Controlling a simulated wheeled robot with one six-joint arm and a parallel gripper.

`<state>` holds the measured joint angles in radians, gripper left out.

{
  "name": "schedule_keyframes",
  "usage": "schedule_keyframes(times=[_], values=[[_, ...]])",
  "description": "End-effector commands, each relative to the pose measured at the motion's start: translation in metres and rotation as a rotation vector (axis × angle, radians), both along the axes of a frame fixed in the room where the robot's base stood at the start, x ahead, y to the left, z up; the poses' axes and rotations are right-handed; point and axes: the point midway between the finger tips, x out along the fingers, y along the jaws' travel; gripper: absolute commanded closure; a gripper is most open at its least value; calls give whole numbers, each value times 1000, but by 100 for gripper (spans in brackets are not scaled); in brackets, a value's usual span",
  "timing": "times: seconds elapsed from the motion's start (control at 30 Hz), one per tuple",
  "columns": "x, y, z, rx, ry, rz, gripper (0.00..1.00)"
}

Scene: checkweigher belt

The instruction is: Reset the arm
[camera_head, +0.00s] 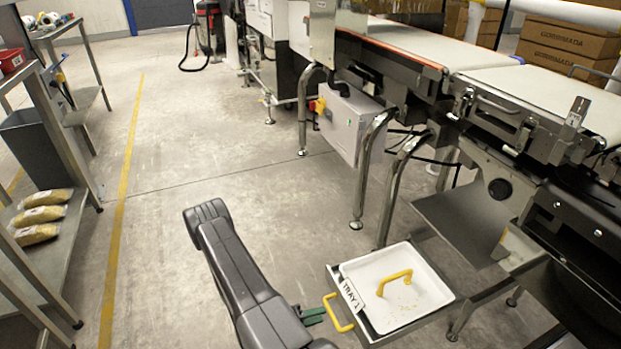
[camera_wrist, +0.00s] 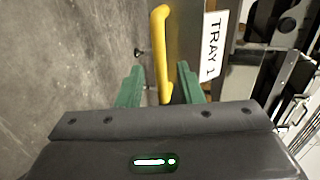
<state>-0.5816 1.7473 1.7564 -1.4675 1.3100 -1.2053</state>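My gripper (camera_head: 313,316) is low at the bottom middle of the head view, beside the yellow pull handle (camera_head: 338,312) on the front of a metal drawer. In the wrist view its two green fingers (camera_wrist: 160,88) are spread, one on each side of the same yellow handle (camera_wrist: 162,45). A gap shows between each finger and the handle, so the gripper is open and holds nothing. My dark arm reaches in from the left of the gripper, its elbow raised.
The drawer (camera_head: 445,299) holds a white tray (camera_head: 425,315) with a yellow handle and brown crumbs. A "TRAY 1" label (camera_head: 352,295) sits at its edge. The conveyor machine (camera_head: 490,90) stands at right. A shelf rack (camera_head: 50,250) with packets stands at left. Floor between is clear.

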Motion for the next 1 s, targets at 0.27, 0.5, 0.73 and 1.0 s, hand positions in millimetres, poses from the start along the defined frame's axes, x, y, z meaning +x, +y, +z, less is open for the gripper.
schedule_keyframes(times=[0.27, 0.5, 0.73, 1.0], values=[[11, -28, -8, 1, 0, -3, 67], [17, -41, -10, 0, -1, -1, 67], [18, -44, -10, 0, 0, 0, 67], [18, -45, -9, 0, -2, -2, 67]])
